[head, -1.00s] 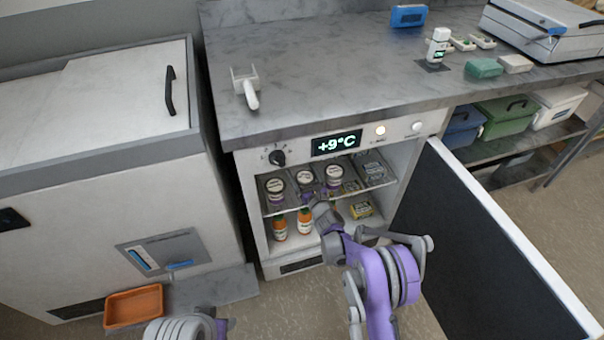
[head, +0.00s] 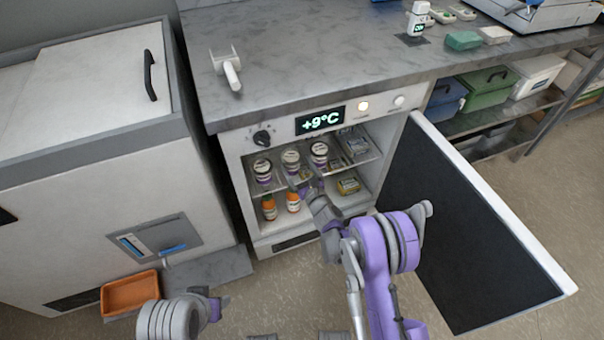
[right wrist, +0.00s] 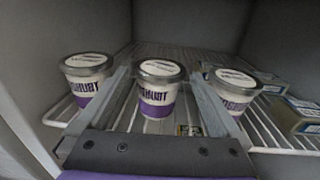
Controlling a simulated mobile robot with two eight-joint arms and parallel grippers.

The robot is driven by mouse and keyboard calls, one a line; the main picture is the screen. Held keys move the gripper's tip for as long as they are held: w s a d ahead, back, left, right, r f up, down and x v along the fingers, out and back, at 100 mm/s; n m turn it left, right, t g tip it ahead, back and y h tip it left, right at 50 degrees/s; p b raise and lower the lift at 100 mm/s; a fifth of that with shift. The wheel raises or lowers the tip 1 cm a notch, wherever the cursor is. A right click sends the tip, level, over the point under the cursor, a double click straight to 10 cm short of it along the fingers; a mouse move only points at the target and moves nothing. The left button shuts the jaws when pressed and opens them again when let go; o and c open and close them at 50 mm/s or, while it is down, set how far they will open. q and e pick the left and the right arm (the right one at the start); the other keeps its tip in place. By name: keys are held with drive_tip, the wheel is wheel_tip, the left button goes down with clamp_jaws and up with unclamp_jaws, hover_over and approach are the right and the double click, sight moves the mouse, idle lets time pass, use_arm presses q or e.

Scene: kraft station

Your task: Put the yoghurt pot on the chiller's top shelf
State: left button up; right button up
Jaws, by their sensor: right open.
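Three yoghurt pots with white lids and purple bands stand in a row on the chiller's wire top shelf (right wrist: 255,135): a left pot (head: 262,170), a middle pot (head: 290,160) and a right pot (head: 319,153). The chiller (head: 232,150) is open, and its display reads +9°C. My right gripper (head: 303,186) reaches into it at shelf height. In the right wrist view its open fingers lie either side of the middle pot (right wrist: 157,92), with the other pots outside them. I cannot tell whether a finger touches a pot.
The chiller door (head: 470,225) stands open to the right of my right arm. Small packs (head: 352,145) lie right of the pots on the shelf. Orange-capped bottles (head: 269,208) and a yellow pack (head: 348,185) are below.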

drive_tip(key=v, duration=0.5)
drive_tip(key=s+a+r+n+g+y, duration=0.2)
drive_tip(key=s+r+n+g, duration=0.4)
drive_tip(key=s+r+n, duration=0.9)
drive_tip(key=s+d+f+n+g+h, duration=0.1)
drive_tip(key=s+d+n+g+h, duration=0.1)
drive_tip(key=s+d+n, duration=0.3)
drive_tip(key=s+d+f+n+g+h, duration=0.1)
drive_tip(key=s+d+n+h, duration=0.3)
drive_tip(key=s, duration=0.7)
drive_tip(key=s+d+f+n+g+h, duration=0.2)
drive_tip(key=s+d+n, duration=0.4)
drive_tip(key=s, duration=0.3)
drive_tip(key=shift+d+n+g+h, duration=0.4)
drive_tip(key=shift+n+g, duration=0.2)
drive_tip(key=shift+n, duration=0.1)
